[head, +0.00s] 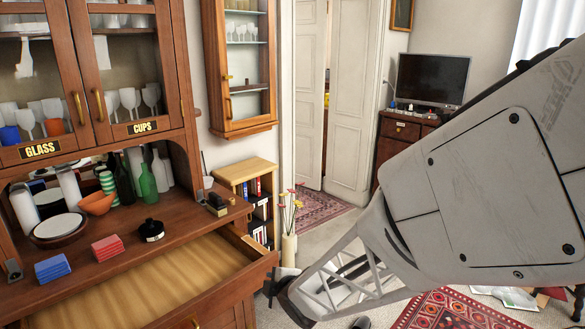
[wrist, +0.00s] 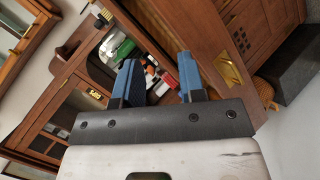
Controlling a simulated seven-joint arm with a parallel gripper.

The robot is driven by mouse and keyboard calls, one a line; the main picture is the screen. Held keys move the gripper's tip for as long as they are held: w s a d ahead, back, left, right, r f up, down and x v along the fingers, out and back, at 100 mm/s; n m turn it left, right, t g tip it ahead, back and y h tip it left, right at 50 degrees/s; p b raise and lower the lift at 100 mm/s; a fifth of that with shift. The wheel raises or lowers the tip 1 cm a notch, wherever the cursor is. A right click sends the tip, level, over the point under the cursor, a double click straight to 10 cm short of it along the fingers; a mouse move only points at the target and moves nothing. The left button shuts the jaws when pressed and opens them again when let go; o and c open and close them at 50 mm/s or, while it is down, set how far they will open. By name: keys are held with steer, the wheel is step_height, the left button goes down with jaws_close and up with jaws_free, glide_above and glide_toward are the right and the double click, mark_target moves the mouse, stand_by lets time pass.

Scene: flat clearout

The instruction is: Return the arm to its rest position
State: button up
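My gripper (wrist: 157,59) shows in the wrist view with its two blue fingers spread apart and nothing between them. Beyond the fingers is the wooden cabinet (wrist: 75,95), seen tilted. In the head view my arm (head: 480,190) reaches from the right edge down toward the bottom middle. Its far end is close to the right side of the open drawer (head: 170,285). I cannot make out the fingers clearly in the head view, nor whether the arm touches the drawer.
The cabinet counter holds blue packs (head: 52,268), red packs (head: 108,248), a bowl with a plate (head: 60,230), a black lidded pot (head: 151,230) and bottles. A vase of flowers (head: 289,248) and a low bookshelf (head: 250,190) stand beyond the drawer. Rugs lie on the floor.

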steer(key=s+d+r+m+g+h, duration=0.1)
steer(key=s+d+r+m+h, duration=0.3)
steer(key=d, duration=0.4)
steer(key=s+d+r+m+g+h, duration=0.1)
steer(key=s+d+r+m, duration=0.2)
steer(key=d+r+m, duration=0.35)
steer(key=s+d+r+m+g, duration=0.2)
steer(key=s+d+r+m, duration=0.1)
steer(key=s, duration=0.6)
steer(key=s+d+r+m+g+h, duration=0.1)
steer(key=s+d+r+m+g, duration=0.2)
steer(key=s, duration=0.6)
steer(key=d+m, duration=0.2)
steer(key=m, duration=0.1)
steer(key=shift+s+d+r, duration=0.3)
steer(key=shift+d, duration=0.05)
